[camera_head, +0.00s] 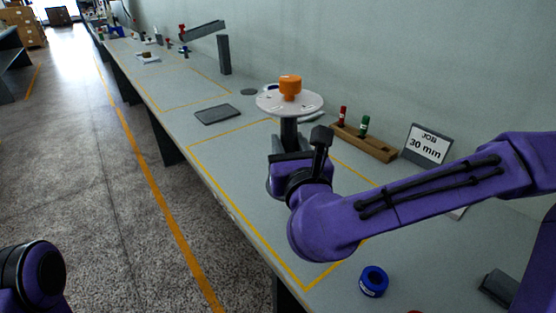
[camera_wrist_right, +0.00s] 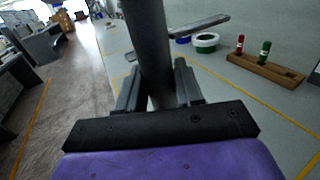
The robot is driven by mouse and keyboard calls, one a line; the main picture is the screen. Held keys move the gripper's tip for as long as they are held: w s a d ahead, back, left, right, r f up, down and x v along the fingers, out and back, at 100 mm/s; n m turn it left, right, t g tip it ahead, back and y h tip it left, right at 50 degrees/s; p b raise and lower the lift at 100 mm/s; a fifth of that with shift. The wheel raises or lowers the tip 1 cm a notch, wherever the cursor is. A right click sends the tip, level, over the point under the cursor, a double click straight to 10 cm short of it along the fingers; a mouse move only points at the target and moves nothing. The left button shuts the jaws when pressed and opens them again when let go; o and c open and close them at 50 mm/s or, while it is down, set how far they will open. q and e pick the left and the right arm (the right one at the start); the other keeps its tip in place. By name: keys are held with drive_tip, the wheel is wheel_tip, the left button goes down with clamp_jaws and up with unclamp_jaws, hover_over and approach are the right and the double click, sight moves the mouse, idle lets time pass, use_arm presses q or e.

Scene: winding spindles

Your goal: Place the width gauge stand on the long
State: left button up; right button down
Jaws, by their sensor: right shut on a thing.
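My right gripper (camera_wrist_right: 160,92) is shut on a dark upright post (camera_wrist_right: 148,40). In the head view the dark post (camera_head: 289,132) stands below a white disc with an orange cylinder (camera_head: 290,88) on it. The post's upper end is out of the right wrist view, and its foot is hidden by the gripper. I cannot tell whether it touches the bench. Which thing is the width gauge stand is not labelled. My left gripper is not in view; only part of my left arm shows at bottom left.
The long grey bench (camera_head: 240,165) has yellow outlines. A wooden rack (camera_head: 365,143) with red and green pegs stands right of the disc, beside a "JOB 30 mm" sign (camera_head: 427,145). A blue ring (camera_head: 373,281) lies near the front. A dark flat plate (camera_head: 217,114) lies left.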

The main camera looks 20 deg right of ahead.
drive_tip(key=w+d+f+p, duration=0.1)
drive_tip(key=w+d+f, duration=0.6)
drive_tip(key=w+f, duration=0.4)
drive_tip(key=shift+f, duration=0.75)
drive_tip(key=shift+f, duration=0.15)
drive_tip(key=c, duration=0.7)
unclamp_jaws()
